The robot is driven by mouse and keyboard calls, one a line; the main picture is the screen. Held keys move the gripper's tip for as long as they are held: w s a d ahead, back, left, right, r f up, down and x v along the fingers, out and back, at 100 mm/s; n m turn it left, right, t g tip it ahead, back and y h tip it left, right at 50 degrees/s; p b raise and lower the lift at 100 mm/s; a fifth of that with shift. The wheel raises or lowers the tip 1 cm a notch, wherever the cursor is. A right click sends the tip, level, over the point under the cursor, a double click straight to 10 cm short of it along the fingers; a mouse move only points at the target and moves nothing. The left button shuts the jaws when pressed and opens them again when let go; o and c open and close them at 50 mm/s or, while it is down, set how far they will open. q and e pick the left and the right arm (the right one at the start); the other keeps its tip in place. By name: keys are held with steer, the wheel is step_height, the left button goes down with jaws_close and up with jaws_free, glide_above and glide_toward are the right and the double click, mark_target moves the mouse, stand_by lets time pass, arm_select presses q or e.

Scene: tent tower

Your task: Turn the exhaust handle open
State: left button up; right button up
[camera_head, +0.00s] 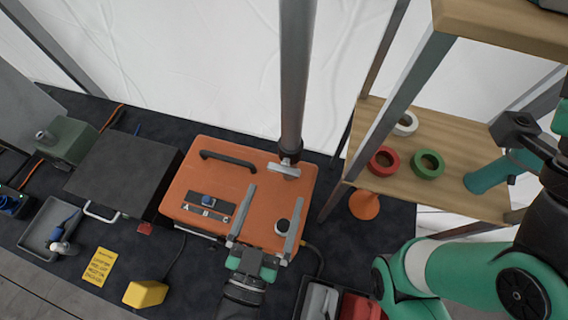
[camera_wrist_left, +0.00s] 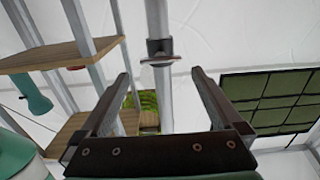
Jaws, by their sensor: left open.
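The exhaust handle (camera_head: 284,169) is a short pale metal bar. It sits crosswise at the lower end of a vertical grey pipe (camera_head: 296,75), just below a dark collar. My left gripper (camera_head: 275,193) is open, with its two fingers pointing toward the handle from the near side, above the orange case. I see no contact between the fingers and the handle. My right gripper is not in view.
An orange case (camera_head: 190,175) with a black grip lies below the pipe. A wooden shelf (camera_head: 385,190) with red, green and white rings stands to the right. A dark box (camera_head: 125,170) is on the left, and a yellow block (camera_head: 146,293) is at the front.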

mark_target(283, 173)
arm_select(q)
steer(key=x, duration=0.7)
steer(key=shift+w, duration=0.35)
steer(key=c, duration=1.1)
